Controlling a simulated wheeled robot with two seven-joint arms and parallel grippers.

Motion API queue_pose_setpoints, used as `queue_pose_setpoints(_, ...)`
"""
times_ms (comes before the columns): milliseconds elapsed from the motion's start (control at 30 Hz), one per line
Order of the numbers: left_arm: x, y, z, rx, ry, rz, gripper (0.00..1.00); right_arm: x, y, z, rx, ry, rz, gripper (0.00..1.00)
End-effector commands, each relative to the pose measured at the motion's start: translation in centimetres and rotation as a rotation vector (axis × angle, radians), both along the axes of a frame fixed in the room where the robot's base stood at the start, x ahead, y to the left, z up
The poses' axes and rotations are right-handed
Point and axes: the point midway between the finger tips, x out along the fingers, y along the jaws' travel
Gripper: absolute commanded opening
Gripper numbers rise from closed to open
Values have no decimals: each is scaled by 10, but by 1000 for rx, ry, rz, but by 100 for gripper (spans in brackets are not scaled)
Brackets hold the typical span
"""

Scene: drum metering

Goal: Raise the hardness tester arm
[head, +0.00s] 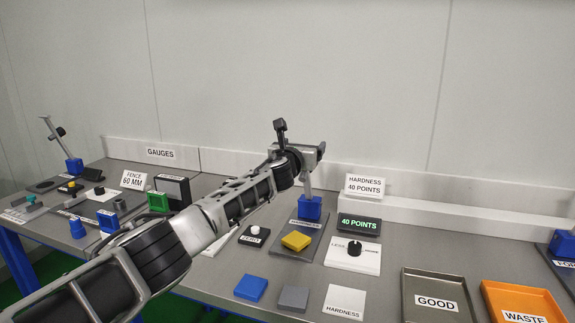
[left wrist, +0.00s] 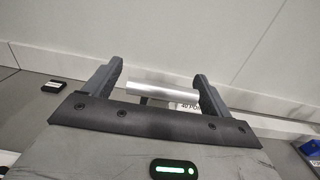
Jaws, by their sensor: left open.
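The hardness tester has a blue block (head: 310,208) on a grey base plate (head: 290,252), with a silver post (head: 307,183) rising from it. My left gripper (head: 302,148) is at the top of this post and hides much of the tester's upper part. In the left wrist view, a silver bar (left wrist: 160,90) of the tester lies between the two open fingers. I cannot tell whether either finger touches it. A yellow block (head: 296,240) sits on the base plate below. My right gripper is not in view.
A dark display (head: 358,225) reads 40 POINTS, behind a white panel with a black knob (head: 354,248). A GOOD tray (head: 436,284) and an orange WASTE tray (head: 522,292) stand at right. Blue (head: 251,287) and grey (head: 293,298) tiles lie in front. Gauges crowd the left.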

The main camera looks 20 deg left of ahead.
Motion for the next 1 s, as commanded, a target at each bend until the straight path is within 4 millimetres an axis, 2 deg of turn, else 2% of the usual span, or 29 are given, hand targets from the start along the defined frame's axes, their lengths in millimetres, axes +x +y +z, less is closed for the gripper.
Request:
queue_pose_setpoints(367, -46, -2, -6, 4, 17, -8, 84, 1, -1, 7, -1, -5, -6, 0)
queue_pose_setpoints(800, -119, -4, -8, 4, 19, -8, 84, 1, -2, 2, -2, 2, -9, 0)
queue_pose_setpoints(1000, -138, -5, -7, 2, 20, -6, 84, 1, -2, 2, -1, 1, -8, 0)
